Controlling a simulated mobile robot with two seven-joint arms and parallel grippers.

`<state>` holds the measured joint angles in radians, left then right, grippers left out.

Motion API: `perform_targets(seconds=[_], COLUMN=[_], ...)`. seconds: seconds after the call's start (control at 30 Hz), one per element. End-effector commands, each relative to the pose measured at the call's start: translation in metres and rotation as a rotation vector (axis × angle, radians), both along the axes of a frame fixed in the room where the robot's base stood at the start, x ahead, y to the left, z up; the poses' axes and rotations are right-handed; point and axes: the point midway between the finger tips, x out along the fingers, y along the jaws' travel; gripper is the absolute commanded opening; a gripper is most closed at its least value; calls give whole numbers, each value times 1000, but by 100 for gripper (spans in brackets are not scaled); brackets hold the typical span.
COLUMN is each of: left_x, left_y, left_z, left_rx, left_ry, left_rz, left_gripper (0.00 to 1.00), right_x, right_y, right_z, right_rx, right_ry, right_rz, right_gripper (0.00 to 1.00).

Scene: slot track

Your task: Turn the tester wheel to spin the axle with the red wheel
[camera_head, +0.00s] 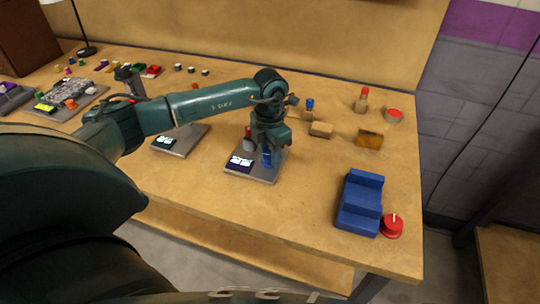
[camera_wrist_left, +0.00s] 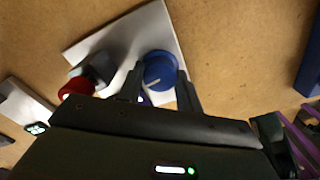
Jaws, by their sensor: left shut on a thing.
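A grey plate (camera_head: 262,177) with a dark label stands near the table's front edge. On it is a blue wheel (camera_wrist_left: 160,68) with a white line; in the head view the blue wheel (camera_head: 267,159) is partly hidden under my gripper. My left gripper (camera_head: 268,149) points down over the plate and is shut on the blue wheel, one finger on each side. A red wheel (camera_wrist_left: 76,88) sits beside it on a grey block (camera_wrist_left: 99,68) on the same plate, seen in the left wrist view. The axle cannot be made out. My right gripper is not in view.
A stepped blue block (camera_head: 360,205) with a red knob (camera_head: 392,226) stands at the right. Wooden blocks (camera_head: 368,139) lie behind. Another grey plate (camera_head: 181,141) stands to the left, under my arm. The front table between plate and blue block is clear.

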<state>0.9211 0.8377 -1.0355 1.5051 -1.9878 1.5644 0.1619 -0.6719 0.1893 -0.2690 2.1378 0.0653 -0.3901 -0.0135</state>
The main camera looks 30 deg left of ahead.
Motion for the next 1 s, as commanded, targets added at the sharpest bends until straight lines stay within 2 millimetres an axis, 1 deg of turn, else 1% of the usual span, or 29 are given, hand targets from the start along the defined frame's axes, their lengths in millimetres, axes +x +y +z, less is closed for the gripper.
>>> perform_targets(seconds=[0.03,0.37,0.7,1.0], left_x=[1,1,1,1], left_y=[1,0,0,0], left_z=[-1,-1,-1,-1], left_rx=[0,1,1,1], left_ry=[-4,-5,-5,-4], left_rz=[-42,-356,-678,-963], left_gripper=[12,12,12,12], right_x=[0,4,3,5], right_y=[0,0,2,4], right_z=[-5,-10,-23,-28], right_rx=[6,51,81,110], right_ry=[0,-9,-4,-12], right_rz=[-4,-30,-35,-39], right_gripper=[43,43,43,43])
